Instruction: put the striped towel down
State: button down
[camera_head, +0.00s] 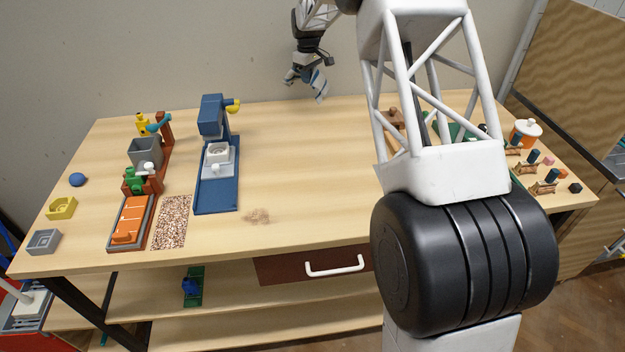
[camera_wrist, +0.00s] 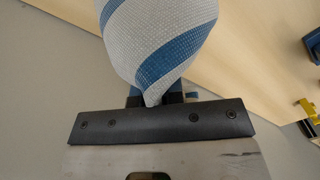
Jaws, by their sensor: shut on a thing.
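The striped towel (camera_wrist: 158,45), white with broad blue diagonal stripes, fills the top middle of the wrist view. It narrows to a pinched point between the fingers of my gripper (camera_wrist: 153,98), which is shut on it. Its far end is cut off by the frame edge. In the camera_head view my gripper (camera_head: 308,78) is small, above the back edge of the table in front of the wall. A small blue and pale shape hangs at its tip; the stripes are too small to make out there.
The wooden table (camera_head: 310,150) has wide bare room in its middle. A blue press-like stand (camera_head: 217,165), a speckled mat (camera_head: 172,222) and an orange block tray (camera_head: 130,222) are on the left. My arm hides the right-centre.

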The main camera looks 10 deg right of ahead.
jog(key=s+a, duration=0.1)
jog(key=s, duration=5.7)
jog(key=shift+a+f, duration=0.2)
jog(key=shift+a, duration=0.05)
jog(key=shift+w, duration=0.2)
jog(key=shift+w+a+f, duration=0.3)
jog(key=shift+w+f, duration=0.55)
jog(key=shift+w, duration=1.75)
jog(key=shift+w+a+f, duration=0.35)
jog(key=shift+w+f, duration=0.45)
jog(key=shift+w, duration=1.8)
jog(key=shift+w+a+f, duration=0.3)
jog(key=shift+w+f, duration=0.55)
jog(key=shift+w, duration=1.75)
